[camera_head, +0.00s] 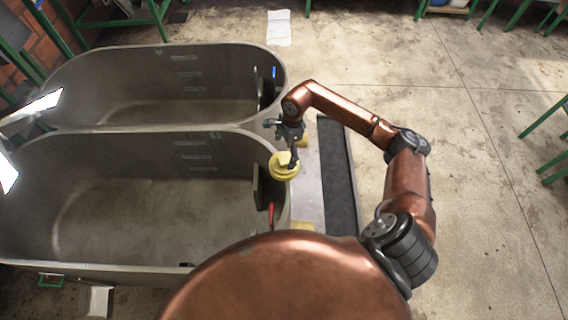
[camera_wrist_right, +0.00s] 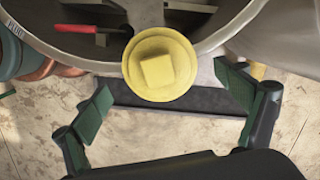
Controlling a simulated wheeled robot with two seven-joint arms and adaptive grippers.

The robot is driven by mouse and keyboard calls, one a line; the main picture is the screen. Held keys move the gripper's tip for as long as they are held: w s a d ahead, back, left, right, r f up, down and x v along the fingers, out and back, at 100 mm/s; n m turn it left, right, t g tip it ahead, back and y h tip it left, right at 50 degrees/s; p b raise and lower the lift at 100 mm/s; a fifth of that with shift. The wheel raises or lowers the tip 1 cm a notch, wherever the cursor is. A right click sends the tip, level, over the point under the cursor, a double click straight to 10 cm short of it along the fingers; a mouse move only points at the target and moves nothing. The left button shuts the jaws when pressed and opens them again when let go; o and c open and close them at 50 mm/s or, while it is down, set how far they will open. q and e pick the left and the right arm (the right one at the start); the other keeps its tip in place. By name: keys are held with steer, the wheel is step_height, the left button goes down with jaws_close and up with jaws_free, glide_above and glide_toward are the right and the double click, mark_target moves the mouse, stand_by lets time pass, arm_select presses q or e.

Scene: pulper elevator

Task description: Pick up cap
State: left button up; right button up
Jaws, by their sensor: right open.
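The cap (camera_head: 284,166) is round and yellow, and it sits at the right rim of the nearer metal tub. In the right wrist view the cap (camera_wrist_right: 160,64) shows from above, with a raised square block in its middle. My right gripper (camera_head: 293,160) is over the cap in the head view. In the right wrist view the right gripper (camera_wrist_right: 165,100) has its two green-padded fingers wide apart, with the cap between and beyond them. Nothing is held. I cannot tell whether a finger touches the cap. My left gripper is not in view.
Two large metal tubs stand side by side, the nearer tub (camera_head: 130,205) and the farther tub (camera_head: 150,90). A red handle (camera_head: 271,213) and a blue handle (camera_head: 274,72) are at their right ends. A dark mat (camera_head: 338,175) lies right of them.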

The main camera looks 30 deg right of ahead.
mark_target(284, 159)
steer(key=f, duration=0.4)
steer(key=shift+s+a+f, duration=0.15)
steer(key=shift+s+f, duration=0.05)
steer(key=shift+f, duration=0.05)
steer(key=shift+w+f, duration=0.1)
steer(key=shift+f, duration=0.4)
steer(key=shift+c, duration=0.6)
steer(key=c, duration=1.2)
